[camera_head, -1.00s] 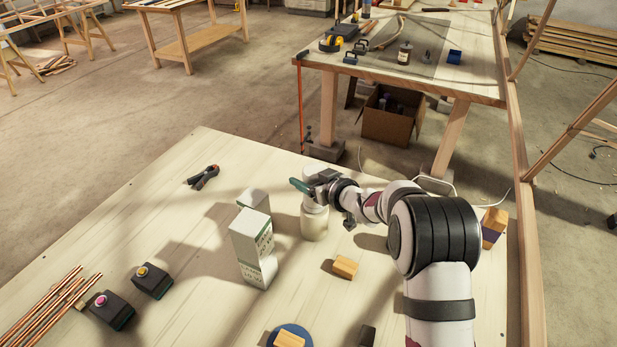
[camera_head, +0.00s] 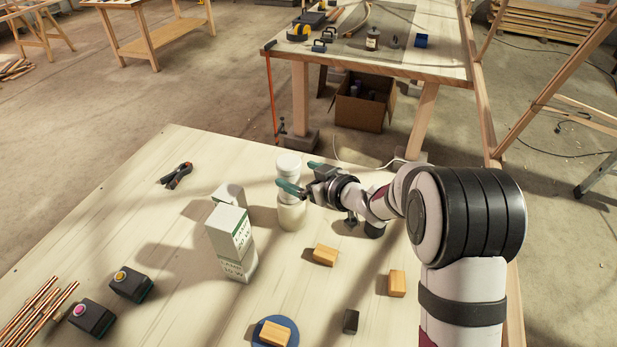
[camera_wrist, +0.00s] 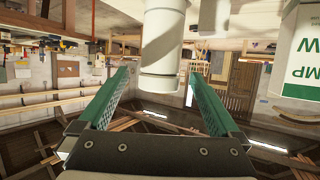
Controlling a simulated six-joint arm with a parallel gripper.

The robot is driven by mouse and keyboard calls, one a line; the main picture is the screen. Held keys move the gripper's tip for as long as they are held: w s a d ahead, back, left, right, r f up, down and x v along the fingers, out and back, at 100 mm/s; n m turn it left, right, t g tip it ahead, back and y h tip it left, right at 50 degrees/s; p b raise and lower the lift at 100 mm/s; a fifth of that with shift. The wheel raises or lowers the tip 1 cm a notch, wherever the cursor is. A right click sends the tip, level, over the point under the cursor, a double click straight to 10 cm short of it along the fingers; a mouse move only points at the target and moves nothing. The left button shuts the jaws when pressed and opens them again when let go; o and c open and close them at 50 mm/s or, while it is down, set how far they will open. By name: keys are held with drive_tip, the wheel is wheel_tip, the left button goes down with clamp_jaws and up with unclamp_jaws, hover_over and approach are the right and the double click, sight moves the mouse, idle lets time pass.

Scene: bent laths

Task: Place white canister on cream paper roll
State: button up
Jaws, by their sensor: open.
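The white canister (camera_head: 289,166) stands upright on top of the cream paper roll (camera_head: 292,216), in line with it as far as I can see. My gripper (camera_head: 301,176) is open and sits at the canister's right, with one green finger crossing in front of the canister's lower part and hiding the joint with the roll. In the wrist view, which looks upside down, the canister (camera_wrist: 160,55) shows ahead between the tips of my gripper (camera_wrist: 159,74). A gap shows on each side of it, and I see no finger closed on it.
White lamp boxes (camera_head: 232,240) stand just left of the roll. Wooden blocks (camera_head: 326,255) lie in front, one on a blue disc (camera_head: 262,335). A dark block (camera_head: 351,321), two button boxes (camera_head: 131,284), copper rods (camera_head: 38,310) and a clamp (camera_head: 176,175) also lie on the table (camera_head: 150,215).

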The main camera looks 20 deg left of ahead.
drive_tip(key=s+d+r+m+t+h, duration=0.1)
drive_tip(key=d+r+m+h, duration=0.15)
drive_tip(key=d, duration=0.55)
drive_tip(key=s+d+r+m+t+h, duration=0.15)
drive_tip(key=d+m+h, duration=0.25)
drive_tip(key=d, duration=0.4)
drive_tip(key=s+d+r+m+h, duration=0.2)
drive_tip(key=d+m+h, duration=0.15)
drive_tip(key=d, duration=0.45)
drive_tip(key=s+d+f+m+g+h, duration=0.1)
drive_tip(key=s+d+m+g, duration=0.25)
drive_tip(key=s, duration=0.55)
drive_tip(key=s+d+f+m+g+h, duration=0.1)
drive_tip(key=s+d+m+g, duration=0.2)
drive_tip(key=s, duration=0.6)
drive_tip(key=s+a+g+y, duration=0.2)
drive_tip(key=s+a+g, duration=0.1)
drive_tip(key=s, duration=1)
drive_tip(key=shift+s+a+m, duration=0.25)
drive_tip(key=shift+a+m, duration=0.1)
drive_tip(key=shift+m, duration=0.1)
